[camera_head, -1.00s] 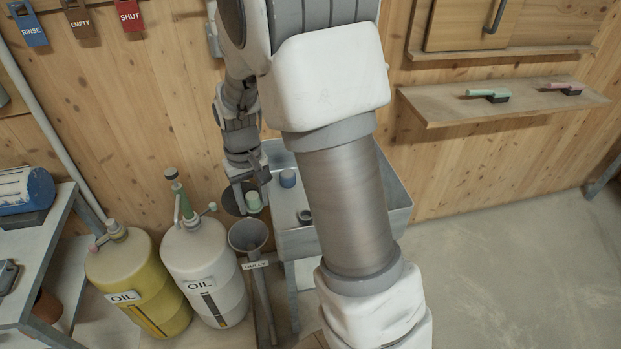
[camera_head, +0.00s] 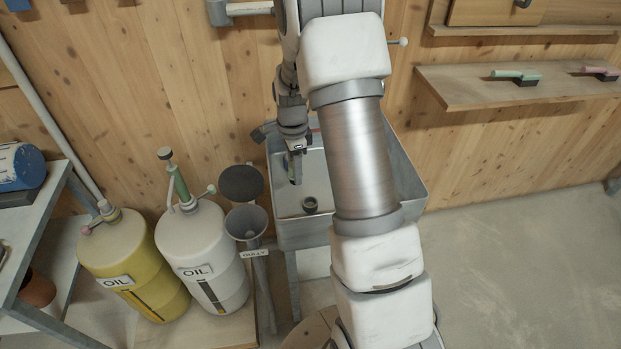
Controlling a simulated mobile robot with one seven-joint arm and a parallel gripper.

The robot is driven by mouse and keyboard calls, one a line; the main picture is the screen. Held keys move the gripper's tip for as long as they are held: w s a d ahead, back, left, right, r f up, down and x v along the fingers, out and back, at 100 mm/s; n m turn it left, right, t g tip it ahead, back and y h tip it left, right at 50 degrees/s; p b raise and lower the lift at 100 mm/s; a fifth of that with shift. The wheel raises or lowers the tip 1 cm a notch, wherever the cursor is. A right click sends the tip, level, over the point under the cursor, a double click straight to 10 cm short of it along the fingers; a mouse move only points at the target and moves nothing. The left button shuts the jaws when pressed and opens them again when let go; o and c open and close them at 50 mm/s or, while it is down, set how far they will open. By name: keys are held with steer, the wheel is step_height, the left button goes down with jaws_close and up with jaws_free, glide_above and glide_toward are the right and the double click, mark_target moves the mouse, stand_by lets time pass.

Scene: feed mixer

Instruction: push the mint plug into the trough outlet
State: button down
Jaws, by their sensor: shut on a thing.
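The grey metal trough (camera_head: 420,190) stands against the wooden wall, partly behind my arm. The trough outlet (camera_head: 310,204) is a dark ring in its floor, left of my arm. My gripper (camera_head: 294,172) points down inside the trough's outline, just above and left of the outlet in the picture. It is shut on the mint plug (camera_head: 292,178), of which only a thin greenish sliver shows between the fingers. The plug appears apart from the outlet; its exact height is hard to tell.
A funnel (camera_head: 246,222) marked GULLY and a dark round lid (camera_head: 241,183) stand left of the trough. A white oil drum (camera_head: 205,255) and a yellow one (camera_head: 130,262) stand further left. A wall shelf (camera_head: 470,95) holds two brushes. The floor at right is clear.

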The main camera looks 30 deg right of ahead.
steer(key=w+d+f+m+b, duration=0.1)
steer(key=d+f+m, duration=0.3)
steer(key=m, duration=0.4)
steer(key=shift+d+f+m+b, duration=0.35)
steer(key=shift+d+f+m, duration=0.05)
steer(key=shift+f, duration=0.2)
steer(key=shift+f+b, duration=1.85)
steer(key=shift+f, duration=1.05)
steer(key=shift+f+b, duration=0.85)
steer(key=shift+f, duration=0.8)
steer(key=shift+c, duration=1.3)
jaws_free()
step_height(320, 180, up, 18)
steer(key=p, duration=0.3)
steer(key=shift+f+p, duration=0.25)
steer(key=shift+p, duration=0.1)
